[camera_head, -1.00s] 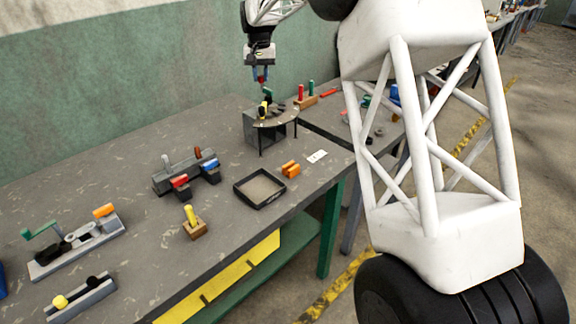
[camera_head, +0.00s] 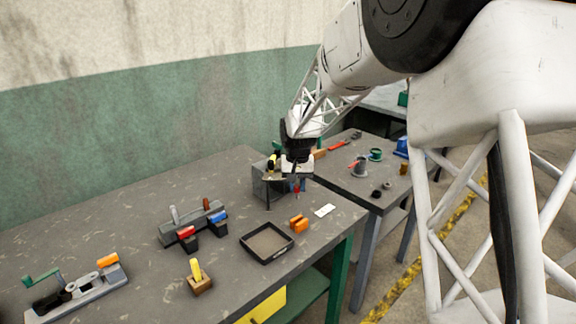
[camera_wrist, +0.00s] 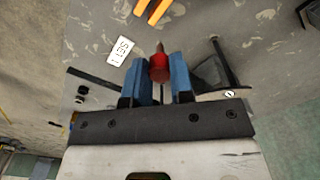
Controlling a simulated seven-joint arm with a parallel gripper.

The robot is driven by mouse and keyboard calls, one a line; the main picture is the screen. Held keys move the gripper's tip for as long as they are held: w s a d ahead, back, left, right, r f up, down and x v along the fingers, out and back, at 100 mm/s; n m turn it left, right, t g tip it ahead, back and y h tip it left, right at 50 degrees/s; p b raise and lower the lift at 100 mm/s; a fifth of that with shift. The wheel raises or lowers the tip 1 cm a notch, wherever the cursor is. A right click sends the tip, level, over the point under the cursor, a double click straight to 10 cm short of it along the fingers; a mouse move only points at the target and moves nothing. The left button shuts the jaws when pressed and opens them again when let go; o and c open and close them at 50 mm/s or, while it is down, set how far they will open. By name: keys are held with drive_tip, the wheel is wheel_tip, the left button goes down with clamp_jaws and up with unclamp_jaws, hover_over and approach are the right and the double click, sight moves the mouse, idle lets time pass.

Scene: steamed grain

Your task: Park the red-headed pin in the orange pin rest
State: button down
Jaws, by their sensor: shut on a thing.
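My gripper (camera_wrist: 159,82) has blue fingers, which are shut on the red-headed pin (camera_wrist: 159,64) in the wrist view. The red head sits between the fingertips, with a narrower tip showing beyond it. In the head view the pin (camera_head: 297,191) hangs below my gripper (camera_head: 298,184), above the back right part of the table. The orange pin rest (camera_head: 298,223) lies on the table, nearer the camera than the gripper and apart from the pin. The rest (camera_wrist: 153,10) is also at the top of the wrist view, cut by the frame edge.
A white card (camera_head: 325,210) lies beside the rest. A black tray (camera_head: 267,256) stands left of it. A grey stand (camera_head: 262,181) is partly hidden behind my gripper. Farther left are a grey holder with coloured blocks (camera_head: 192,222) and a wooden block with a yellow peg (camera_head: 200,285).

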drive_tip(key=shift+s+d+f, duration=0.4)
drive_tip(key=shift+s+f, duration=0.25)
drive_tip(key=shift+s, duration=0.15)
drive_tip(key=shift+f, duration=0.15)
drive_tip(key=shift+f, duration=2.25)
drive_tip(key=shift+f, duration=1.55)
idle(0.8)
drive_tip(key=c, duration=0.9)
unclamp_jaws()
drive_tip(key=shift+r, duration=0.1)
wheel_tip(320, 180, up, 8)
drive_tip(key=shift+f, duration=0.2)
